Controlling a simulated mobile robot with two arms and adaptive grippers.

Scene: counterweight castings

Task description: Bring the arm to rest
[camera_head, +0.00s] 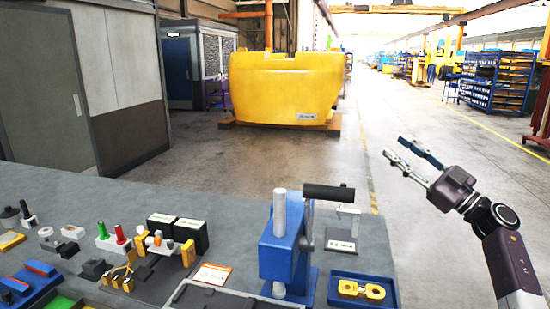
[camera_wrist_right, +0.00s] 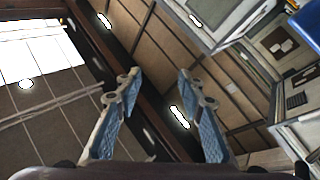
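My right gripper (camera_head: 411,164) is raised in the air at the right of the head view, beyond the right end of the workbench. Its two fingers stand apart with nothing between them. In the right wrist view the same gripper (camera_wrist_right: 155,95) shows two blue-padded fingers spread apart and empty, with ceiling and walls behind. My left gripper is in neither view.
The grey workbench (camera_head: 232,190) holds a blue press (camera_head: 283,245) with a black handle, a blue tray (camera_head: 338,297) with a yellow part (camera_head: 361,290), and several small tools at left. A yellow casting (camera_head: 285,88) stands on the floor behind. Open floor lies around my right arm.

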